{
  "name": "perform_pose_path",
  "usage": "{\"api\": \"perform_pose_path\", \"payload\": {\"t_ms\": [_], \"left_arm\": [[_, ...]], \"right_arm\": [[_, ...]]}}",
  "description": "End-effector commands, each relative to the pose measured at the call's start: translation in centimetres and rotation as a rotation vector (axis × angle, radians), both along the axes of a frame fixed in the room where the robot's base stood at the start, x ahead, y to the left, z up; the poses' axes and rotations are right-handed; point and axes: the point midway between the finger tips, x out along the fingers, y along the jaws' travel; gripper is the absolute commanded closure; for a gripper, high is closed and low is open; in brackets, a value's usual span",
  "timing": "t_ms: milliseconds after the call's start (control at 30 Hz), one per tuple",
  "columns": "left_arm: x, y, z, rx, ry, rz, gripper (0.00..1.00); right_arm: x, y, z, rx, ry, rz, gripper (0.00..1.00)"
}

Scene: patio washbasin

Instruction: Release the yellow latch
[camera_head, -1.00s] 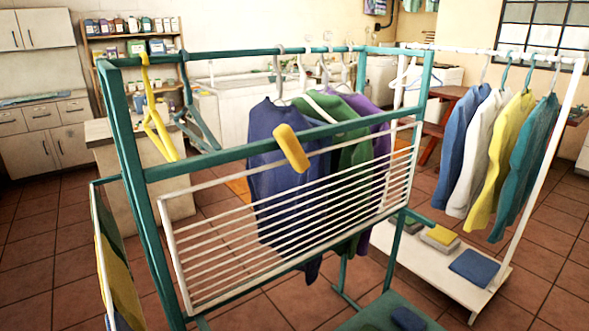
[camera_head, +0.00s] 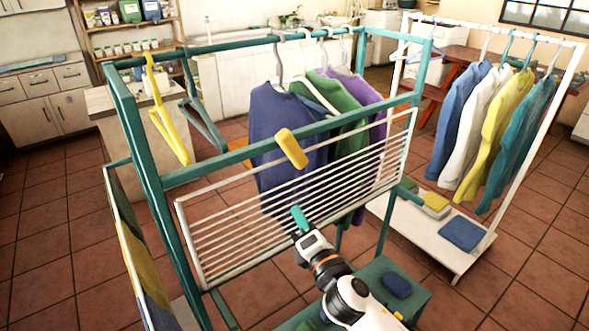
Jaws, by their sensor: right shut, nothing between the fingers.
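The yellow latch (camera_head: 291,148) sits on the teal front rail (camera_head: 240,155) of the clothes rack, tilted, with its lower end over the top edge of the white slatted panel (camera_head: 190,240). The panel hangs upright against the rack's front. My right gripper (camera_head: 299,216) comes in from the bottom, its teal fingertips shut and empty. In the picture it is below the latch and in front of the panel's slats, apart from the latch. My left gripper is out of view.
Dark blue (camera_head: 280,125), green and purple shirts hang behind the panel. A yellow hanger (camera_head: 168,115) and a teal hanger (camera_head: 200,115) hang at left. A white rack (camera_head: 500,195) with several shirts stands at right. A teal bench (camera_head: 375,275) stands below.

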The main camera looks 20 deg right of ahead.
Motion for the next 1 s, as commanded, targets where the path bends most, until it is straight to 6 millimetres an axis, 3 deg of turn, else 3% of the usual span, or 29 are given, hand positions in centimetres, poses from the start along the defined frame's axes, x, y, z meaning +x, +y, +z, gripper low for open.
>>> {"api": "perform_pose_path", "payload": {"t_ms": [367,867,1000], "left_arm": [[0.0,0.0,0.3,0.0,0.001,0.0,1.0],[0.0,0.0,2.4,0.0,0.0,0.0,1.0],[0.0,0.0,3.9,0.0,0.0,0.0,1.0]], "right_arm": [[1.0,0.1,0.1,0.003,0.002,-0.001,1.0],[10.3,1.3,1.3,0.005,0.004,-0.001,1.0],[10.7,-0.8,2.6,0.002,0.005,-0.001,1.0]]}}
